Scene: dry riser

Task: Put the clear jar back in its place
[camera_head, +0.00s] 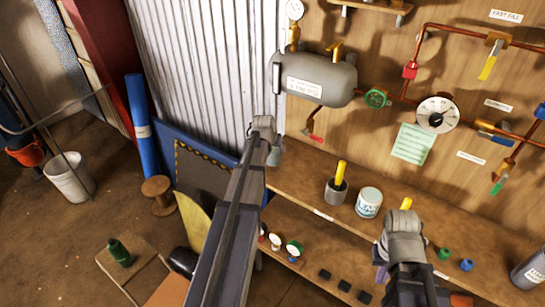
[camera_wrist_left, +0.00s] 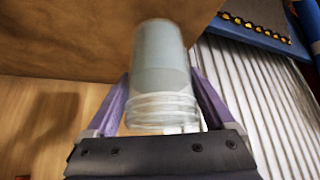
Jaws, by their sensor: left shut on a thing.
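The clear jar (camera_wrist_left: 160,70) is between the two purple fingers of my left gripper (camera_wrist_left: 165,120) in the left wrist view. The fingers are shut on it near its threaded end, and its smooth body points away from the gripper. In the head view my left gripper (camera_head: 268,138) is in front of the corrugated sheet, above the left end of the wooden shelf (camera_head: 290,182); the jar is hard to make out there. My right gripper (camera_head: 381,265) is low in front of the shelf, and its fingers are mostly hidden by its own wrist.
A dark cup with a yellow handle (camera_head: 336,190) and a white patterned tin (camera_head: 368,202) stand on the shelf. A grey tank (camera_head: 325,80), copper pipes and gauges hang on the board behind. Small gauges (camera_head: 293,250) sit on the lower shelf. Bare shelf shows left of the cup.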

